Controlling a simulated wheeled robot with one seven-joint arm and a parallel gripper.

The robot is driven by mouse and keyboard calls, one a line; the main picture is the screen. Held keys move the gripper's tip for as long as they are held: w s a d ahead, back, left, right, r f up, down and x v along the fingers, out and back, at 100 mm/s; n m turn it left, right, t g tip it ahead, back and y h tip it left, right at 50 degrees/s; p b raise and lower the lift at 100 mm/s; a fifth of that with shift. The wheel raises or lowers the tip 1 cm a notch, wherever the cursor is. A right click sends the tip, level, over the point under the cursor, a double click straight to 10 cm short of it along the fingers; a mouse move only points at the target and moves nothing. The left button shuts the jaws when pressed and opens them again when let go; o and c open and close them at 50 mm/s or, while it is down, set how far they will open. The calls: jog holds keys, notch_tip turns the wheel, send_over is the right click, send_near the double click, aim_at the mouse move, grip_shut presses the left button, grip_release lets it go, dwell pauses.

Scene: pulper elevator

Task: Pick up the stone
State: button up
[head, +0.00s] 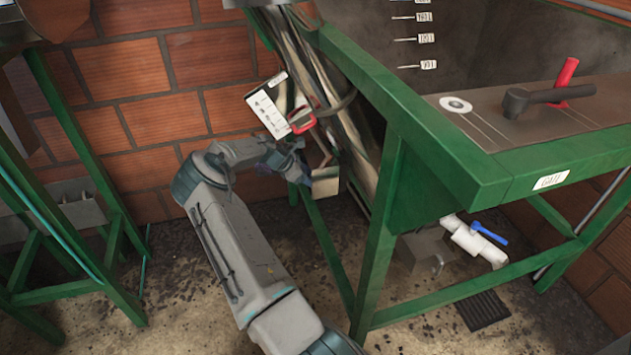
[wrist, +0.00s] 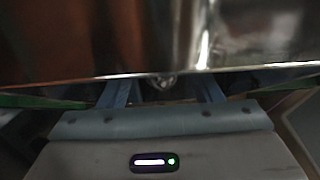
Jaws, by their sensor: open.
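My gripper (head: 299,172) is at the end of my arm, beside a small metal spout (head: 325,182) under the elevator's sloping metal chute. In the wrist view its two bluish fingers stand apart, with my gripper (wrist: 163,92) open. A small dark grey rounded lump (wrist: 163,82) shows between the fingers, at the lower edge of a shiny metal sheet (wrist: 240,35). It may be the stone, but it is too dark and small to be sure. I cannot tell whether the fingers touch it. No stone can be made out in the head view.
A green frame (head: 375,235) with a tank stands close on the right. A red clip (head: 302,121) and a white marked plate (head: 266,108) are above my gripper. Another green stand (head: 75,170) is on the left. A white pipe with a blue valve (head: 474,243) is low right.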

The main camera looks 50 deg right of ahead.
jog(key=c, duration=1.1)
jog(key=shift+o, duration=0.2)
jog(key=shift+r, duration=0.1)
